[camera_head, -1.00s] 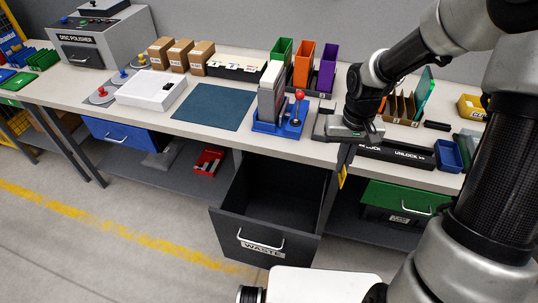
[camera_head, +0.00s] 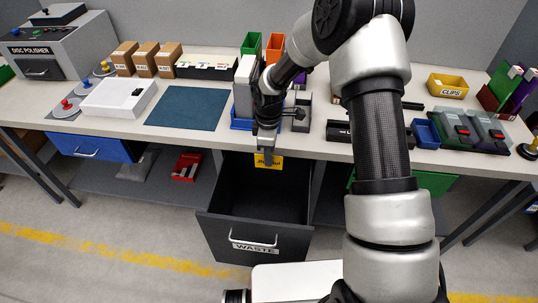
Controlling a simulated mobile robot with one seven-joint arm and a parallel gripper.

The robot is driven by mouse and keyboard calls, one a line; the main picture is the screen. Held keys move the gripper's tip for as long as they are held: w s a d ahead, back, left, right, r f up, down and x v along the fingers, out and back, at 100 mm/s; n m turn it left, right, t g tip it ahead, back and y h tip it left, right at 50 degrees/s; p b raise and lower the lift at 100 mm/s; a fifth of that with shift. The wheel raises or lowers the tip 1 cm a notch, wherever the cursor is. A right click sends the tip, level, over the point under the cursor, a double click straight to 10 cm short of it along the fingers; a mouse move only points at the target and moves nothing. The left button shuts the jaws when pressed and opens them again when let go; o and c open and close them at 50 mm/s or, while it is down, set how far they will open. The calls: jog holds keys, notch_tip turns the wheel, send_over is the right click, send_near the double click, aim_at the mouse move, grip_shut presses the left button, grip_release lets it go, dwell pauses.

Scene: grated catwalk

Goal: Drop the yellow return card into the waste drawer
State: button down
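The yellow return card (camera_head: 277,162) is in my gripper (camera_head: 267,155), which looks shut on it. The card hangs below the fingers, in front of the table's front edge, with dark print on its face; one finger covers its middle. The waste drawer (camera_head: 254,238) is a dark box pulled out under the table, with a silver handle and a white WASTE label. Its inside looks dark and empty where I can see it. The card appears over the back part of the drawer opening, above its rim.
The table (camera_head: 180,130) runs above the drawer. A blue stand (camera_head: 242,124) with a grey block stands just behind my gripper, and a grey open box (camera_head: 302,110) to its right.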

jog(key=shift+f+b, duration=0.85)
jog(key=shift+f, duration=0.9)
jog(key=c, duration=1.9)
grip_release()
jog(key=shift+c, duration=0.2)
notch_tip(320, 180, up, 18)
jog(key=p, duration=0.1)
jog(key=shift+f, duration=0.25)
